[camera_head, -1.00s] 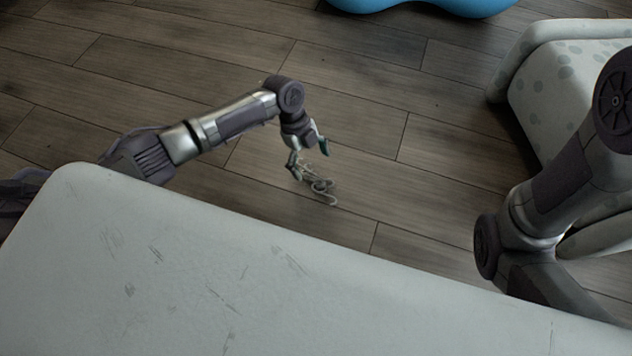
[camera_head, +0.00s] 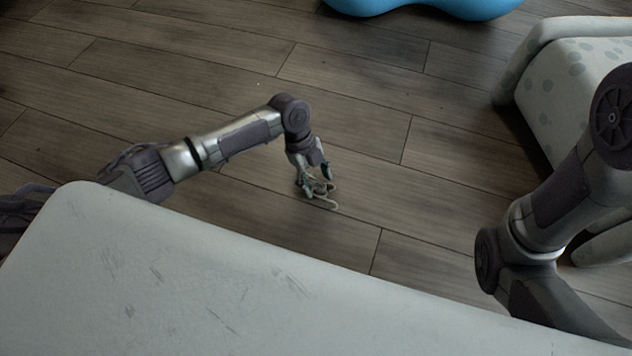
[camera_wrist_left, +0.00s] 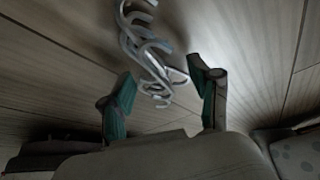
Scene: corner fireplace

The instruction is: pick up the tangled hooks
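The tangled hooks (camera_head: 322,192) are a small cluster of grey curved metal pieces on the wooden floor. In the left wrist view the hooks (camera_wrist_left: 146,45) run from the top edge down to the space between the fingers. My left gripper (camera_head: 316,180) is right at the hooks, pointing down, and partly hides them in the head view. In the left wrist view its two green-padded fingers (camera_wrist_left: 164,92) stand apart, with the lower hooks between or just beyond the tips. Whether they touch cannot be told. My right arm shows at the right, but its gripper is out of view.
My large pale body surface fills the bottom of the head view. A white spotted padded seat (camera_head: 570,85) stands at the right. A blue rounded object (camera_head: 430,6) is at the top edge. The wooden floor (camera_head: 250,50) around the hooks is clear.

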